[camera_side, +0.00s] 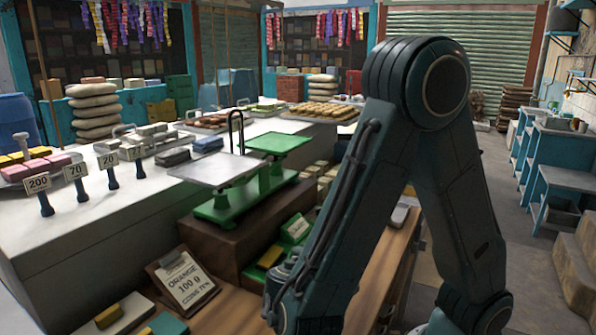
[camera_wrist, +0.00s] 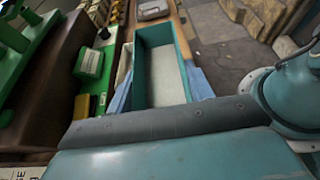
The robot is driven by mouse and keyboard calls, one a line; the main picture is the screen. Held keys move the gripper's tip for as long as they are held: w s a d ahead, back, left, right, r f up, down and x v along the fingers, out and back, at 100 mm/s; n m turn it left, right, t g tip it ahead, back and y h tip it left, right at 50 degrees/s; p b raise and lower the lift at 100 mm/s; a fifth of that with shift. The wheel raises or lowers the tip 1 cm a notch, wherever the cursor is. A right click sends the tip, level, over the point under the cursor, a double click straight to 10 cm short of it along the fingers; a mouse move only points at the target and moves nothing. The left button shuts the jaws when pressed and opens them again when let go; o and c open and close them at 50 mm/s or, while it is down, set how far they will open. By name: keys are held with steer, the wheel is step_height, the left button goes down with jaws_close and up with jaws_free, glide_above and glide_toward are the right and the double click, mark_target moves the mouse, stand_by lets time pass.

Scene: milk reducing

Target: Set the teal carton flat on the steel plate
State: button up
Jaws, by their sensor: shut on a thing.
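The steel plate (camera_side: 215,169) is the flat grey pan on the left of a green balance scale (camera_side: 230,205). It looks bare and level in the side view. My arm comes down in front of the right half of that view, and its lower end (camera_side: 285,297) reaches the bottom edge, right of and nearer than the scale. In the wrist view, my own teal housing fills the bottom. Beyond it lies a teal-walled open box (camera_wrist: 138,78) with a pale inside.
The scale's other pan (camera_side: 278,143) is green, and the scale stands on a brown block (camera_side: 205,255). A white counter (camera_side: 90,225) with signs and bars is at left.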

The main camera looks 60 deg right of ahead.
steer(key=shift+f, duration=0.9)
steer(key=shift+f, duration=0.1)
steer(key=shift+f, duration=2.1)
steer(key=shift+f, duration=0.1)
steer(key=shift+f, duration=1.7)
steer(key=shift+f, duration=0.15)
steer(key=o, duration=1)
